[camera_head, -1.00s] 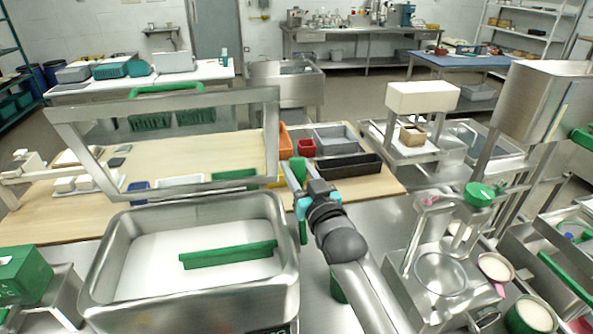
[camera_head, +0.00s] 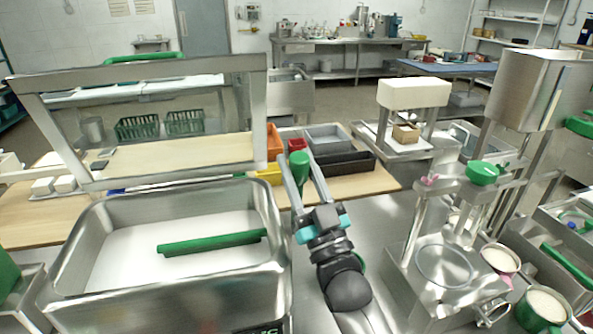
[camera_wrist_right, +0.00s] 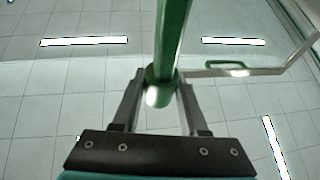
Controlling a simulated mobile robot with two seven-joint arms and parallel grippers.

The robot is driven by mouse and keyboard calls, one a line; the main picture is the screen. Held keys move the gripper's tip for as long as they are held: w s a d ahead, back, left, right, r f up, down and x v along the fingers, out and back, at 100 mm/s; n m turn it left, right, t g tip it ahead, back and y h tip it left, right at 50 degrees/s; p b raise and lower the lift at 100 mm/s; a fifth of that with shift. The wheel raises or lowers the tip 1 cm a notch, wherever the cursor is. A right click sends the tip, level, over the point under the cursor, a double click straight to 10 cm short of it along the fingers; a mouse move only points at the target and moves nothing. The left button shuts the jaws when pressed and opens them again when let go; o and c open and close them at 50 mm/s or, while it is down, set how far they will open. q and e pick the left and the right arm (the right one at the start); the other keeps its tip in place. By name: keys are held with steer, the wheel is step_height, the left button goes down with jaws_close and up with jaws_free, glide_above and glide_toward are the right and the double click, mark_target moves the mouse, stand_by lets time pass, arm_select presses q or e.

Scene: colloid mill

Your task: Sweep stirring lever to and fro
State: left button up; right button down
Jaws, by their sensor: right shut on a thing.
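The stirring lever's green handle (camera_head: 299,163) stands near the right wall of the steel tank (camera_head: 283,256). My right gripper (camera_head: 305,168) has its fingers on either side of the handle and is shut on it. In the right wrist view, the green lever (camera_wrist_right: 171,45) runs up from between the fingertips (camera_wrist_right: 160,92). The tank holds a white material, and a green bar (camera_head: 212,242) lies across its surface. Whether this bar joins the lever cannot be seen. My left gripper is not in view.
A tilted clear panel with a steel frame (camera_head: 259,120) stands behind the tank. A steel press-like stand (camera_head: 413,240) with a green bowl (camera_head: 484,173) is to the right. Bins, including a black one (camera_head: 345,163), sit on the wooden table behind.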

stand_by(0.4)
steer(key=shift+c, duration=2.2)
jaws_free()
steer(key=b+v, duration=0.1)
steer(key=v, duration=1.4)
steer(key=shift+b, duration=0.35)
steer(key=shift+s+d+f, duration=0.1)
